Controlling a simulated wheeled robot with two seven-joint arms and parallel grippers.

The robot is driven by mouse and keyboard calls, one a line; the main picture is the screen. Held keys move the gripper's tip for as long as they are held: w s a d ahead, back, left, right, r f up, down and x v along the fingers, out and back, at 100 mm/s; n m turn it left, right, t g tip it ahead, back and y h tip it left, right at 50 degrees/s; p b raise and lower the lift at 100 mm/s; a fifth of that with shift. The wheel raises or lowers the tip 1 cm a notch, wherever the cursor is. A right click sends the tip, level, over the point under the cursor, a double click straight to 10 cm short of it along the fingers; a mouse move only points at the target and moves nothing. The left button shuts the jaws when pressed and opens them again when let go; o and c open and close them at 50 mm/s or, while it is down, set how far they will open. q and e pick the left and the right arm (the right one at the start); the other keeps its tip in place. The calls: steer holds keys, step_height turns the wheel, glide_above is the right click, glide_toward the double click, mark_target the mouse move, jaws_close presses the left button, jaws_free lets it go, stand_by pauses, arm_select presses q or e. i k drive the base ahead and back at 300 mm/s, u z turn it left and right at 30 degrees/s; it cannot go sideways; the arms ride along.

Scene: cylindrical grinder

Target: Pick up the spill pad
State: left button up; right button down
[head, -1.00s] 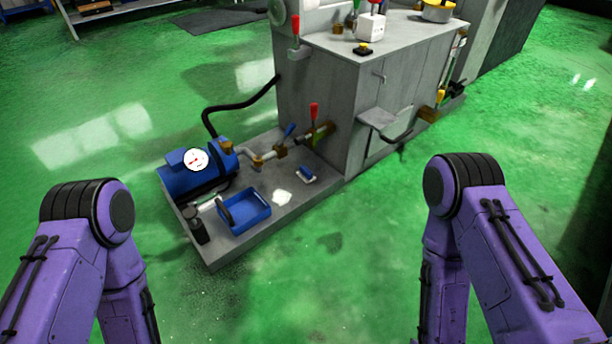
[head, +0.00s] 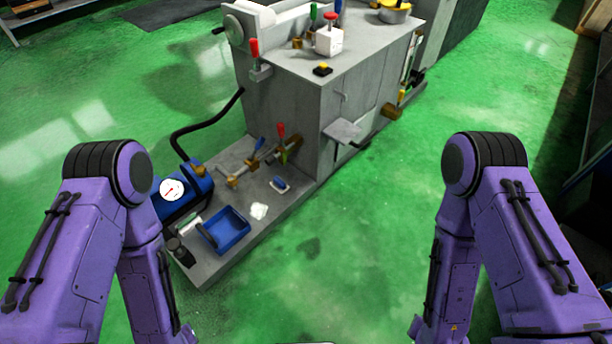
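A small white crumpled piece, which looks like the spill pad (head: 259,211), lies on the grey low base plate (head: 222,268) of the grinder. It is just right of a blue tray (head: 229,231) and in front of a small blue-handled item on a pale base (head: 280,185). Nothing touches the pad. My two purple arms hang at the left and right of the view. Both grippers are below the picture's edge, so their state is hidden.
A blue pump with a white gauge (head: 172,188) stands left of the tray, partly behind my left arm. Pipes and valves with a red lever (head: 281,130) stand behind the pad. The grey grinder cabinet (head: 300,120) rises behind. Green floor (head: 345,250) in front is clear.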

mark_target(277, 185)
steer(key=z, duration=0.35)
steer(key=i, duration=2.05)
steer(key=u, duration=0.75)
